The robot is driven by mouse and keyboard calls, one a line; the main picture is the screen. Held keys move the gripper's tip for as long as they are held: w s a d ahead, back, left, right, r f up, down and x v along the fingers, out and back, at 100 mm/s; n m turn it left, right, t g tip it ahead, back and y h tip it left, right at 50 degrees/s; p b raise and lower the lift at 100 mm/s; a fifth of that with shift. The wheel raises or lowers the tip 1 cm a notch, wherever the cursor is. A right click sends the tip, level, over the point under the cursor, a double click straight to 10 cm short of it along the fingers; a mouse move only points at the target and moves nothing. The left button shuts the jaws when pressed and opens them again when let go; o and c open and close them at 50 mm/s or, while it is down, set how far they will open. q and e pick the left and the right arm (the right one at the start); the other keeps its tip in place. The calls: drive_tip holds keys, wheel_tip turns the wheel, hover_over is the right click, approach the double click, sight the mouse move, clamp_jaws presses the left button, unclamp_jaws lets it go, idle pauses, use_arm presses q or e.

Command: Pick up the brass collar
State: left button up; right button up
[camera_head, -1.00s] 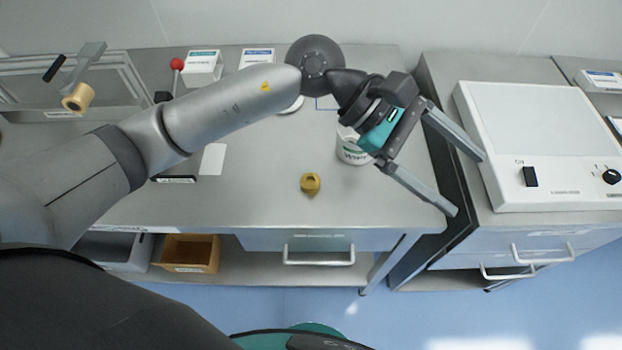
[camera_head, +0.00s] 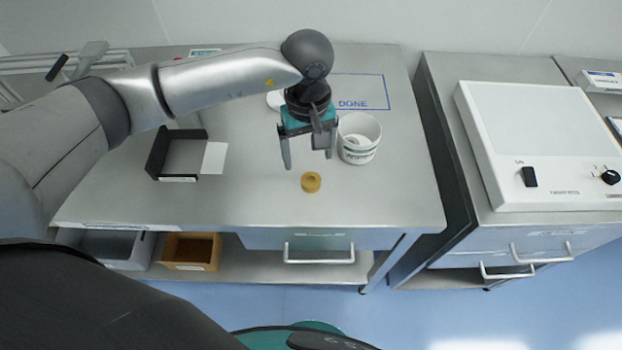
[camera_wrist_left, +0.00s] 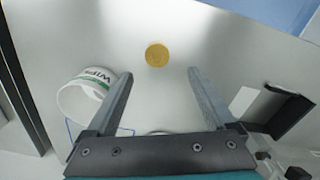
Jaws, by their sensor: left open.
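The brass collar (camera_head: 311,182) is a small yellow ring lying on the steel bench top, near the front edge. In the left wrist view the collar (camera_wrist_left: 157,55) lies beyond the fingertips, roughly in line with the gap between them. My left gripper (camera_head: 308,160) is open and empty, its fingers pointing down toward the bench just behind the collar. In the left wrist view both fingers of my left gripper (camera_wrist_left: 160,72) show, spread wide. Nothing covers the collar. My right gripper is not in view.
A white wipes tub (camera_head: 358,138) stands close to the gripper's right finger. A black open tray (camera_head: 178,154) with a white card (camera_head: 214,158) lies to the left. A blue outline marked DONE (camera_head: 362,92) is behind. A light box (camera_head: 540,140) stands on the right bench.

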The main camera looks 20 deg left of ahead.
sight(311, 180)
use_arm(q)
drive_tip(key=shift+d+f, duration=0.15)
drive_tip(key=shift+f, duration=1.85)
drive_tip(key=shift+d+f, duration=0.15)
drive_tip(key=shift+f, duration=1.8)
clamp_jaws()
